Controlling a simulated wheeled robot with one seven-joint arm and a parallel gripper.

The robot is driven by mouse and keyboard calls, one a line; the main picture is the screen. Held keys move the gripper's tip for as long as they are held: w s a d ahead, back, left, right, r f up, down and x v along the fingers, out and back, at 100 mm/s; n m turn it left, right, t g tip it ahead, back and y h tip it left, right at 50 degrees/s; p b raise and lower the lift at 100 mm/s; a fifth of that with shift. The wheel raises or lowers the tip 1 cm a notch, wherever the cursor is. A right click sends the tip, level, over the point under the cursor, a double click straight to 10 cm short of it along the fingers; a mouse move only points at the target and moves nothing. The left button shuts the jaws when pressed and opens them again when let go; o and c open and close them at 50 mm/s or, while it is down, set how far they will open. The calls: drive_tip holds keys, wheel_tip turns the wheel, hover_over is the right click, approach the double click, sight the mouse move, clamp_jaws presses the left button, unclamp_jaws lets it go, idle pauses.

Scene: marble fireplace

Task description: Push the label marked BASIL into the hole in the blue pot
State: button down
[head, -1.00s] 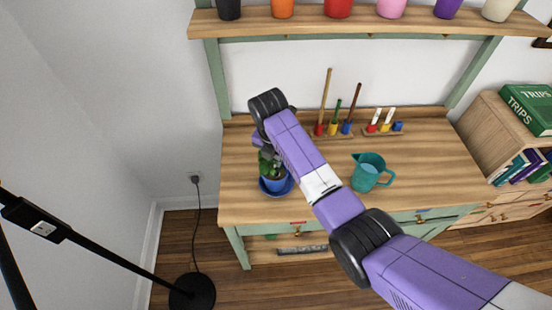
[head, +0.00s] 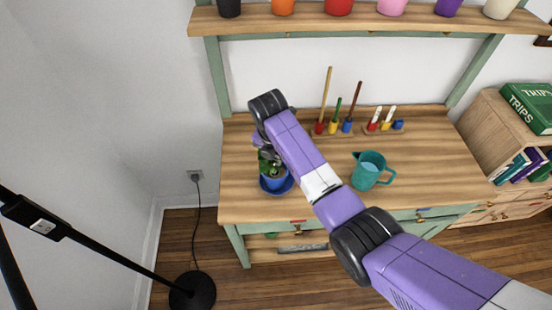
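The blue pot (head: 275,184) with a green plant stands on a blue saucer at the left front of the wooden bench. My gripper (head: 266,153) is over the plant, just above the pot. My arm covers most of it, so its fingers and anything between them cannot be made out. No label marked BASIL can be read. Two white upright labels, one in a red block (head: 373,122) and one in a yellow block (head: 387,122), stand in the right rack. The blue block (head: 398,125) beside them shows no label. The pot's hole is hidden.
A teal jug (head: 370,171) stands right of my arm on the bench (head: 440,160). A rack of upright sticks (head: 333,127) is at the back. Coloured pots line the shelf (head: 330,22) above. A black lamp base (head: 192,291) stands on the floor at left.

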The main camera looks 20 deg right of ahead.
drive_tip(key=shift+f, duration=0.4)
idle(0.3)
drive_tip(key=c, duration=1.6)
unclamp_jaws()
drive_tip(key=shift+o, duration=0.2)
drive_tip(key=shift+r, duration=0.15)
drive_tip(key=shift+r+p, duration=0.9)
drive_tip(key=shift+r, duration=1.45)
